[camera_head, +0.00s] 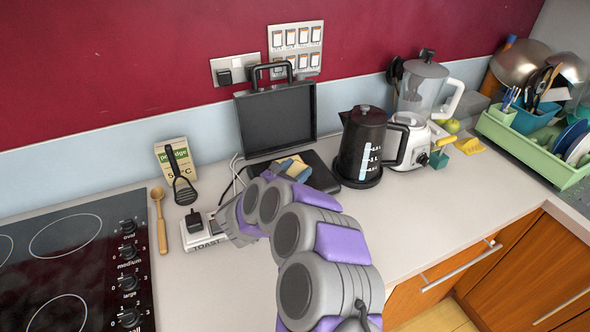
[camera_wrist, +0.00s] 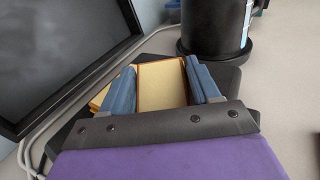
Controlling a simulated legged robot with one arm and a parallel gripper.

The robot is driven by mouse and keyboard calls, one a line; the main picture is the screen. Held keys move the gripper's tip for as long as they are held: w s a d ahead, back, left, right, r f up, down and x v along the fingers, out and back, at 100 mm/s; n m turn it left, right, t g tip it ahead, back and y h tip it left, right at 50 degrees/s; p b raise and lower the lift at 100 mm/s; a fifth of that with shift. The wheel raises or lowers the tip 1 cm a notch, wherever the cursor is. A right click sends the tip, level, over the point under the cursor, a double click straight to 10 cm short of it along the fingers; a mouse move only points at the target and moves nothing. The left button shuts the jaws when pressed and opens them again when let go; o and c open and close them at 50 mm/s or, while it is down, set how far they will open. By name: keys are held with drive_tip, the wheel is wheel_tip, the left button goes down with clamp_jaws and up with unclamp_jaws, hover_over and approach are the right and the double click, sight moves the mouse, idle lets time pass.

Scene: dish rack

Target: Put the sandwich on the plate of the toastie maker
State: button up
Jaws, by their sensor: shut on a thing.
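The toastie maker stands open against the back wall, its dark lid (camera_head: 276,117) upright and its black lower plate (camera_head: 322,174) flat on the counter. In the wrist view the lid (camera_wrist: 50,50) fills the upper left and a dark edge of the lower plate (camera_wrist: 222,78) shows. My gripper (camera_wrist: 162,88) is shut on the tan sandwich (camera_wrist: 161,82), with a blue finger on each side. The sandwich (camera_head: 290,161) is over the lower plate in the head view. I cannot tell whether it touches the plate; my gripper hides part of both.
A black kettle (camera_head: 362,140) stands close to the right of the toastie maker, with a blender (camera_head: 425,95) beyond it. Left are a plug socket block (camera_head: 203,232), a spatula (camera_head: 184,190), a wooden spoon (camera_head: 158,218) and a hob (camera_head: 75,265). A green dish rack (camera_head: 530,150) is far right.

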drive_tip(key=shift+d+f, duration=0.1)
drive_tip(key=shift+d, duration=0.35)
drive_tip(key=o, duration=1.1)
drive_tip(key=shift+a, duration=0.3)
drive_tip(key=shift+c, duration=0.2)
drive_tip(key=shift+o, duration=0.5)
drive_tip(key=shift+d, duration=0.1)
drive_tip(key=p+v, duration=0.2)
drive_tip(key=v, duration=1.5)
drive_tip(key=shift+s+f, duration=0.1)
drive_tip(key=shift+s, duration=0.05)
drive_tip(key=shift+c, duration=0.4)
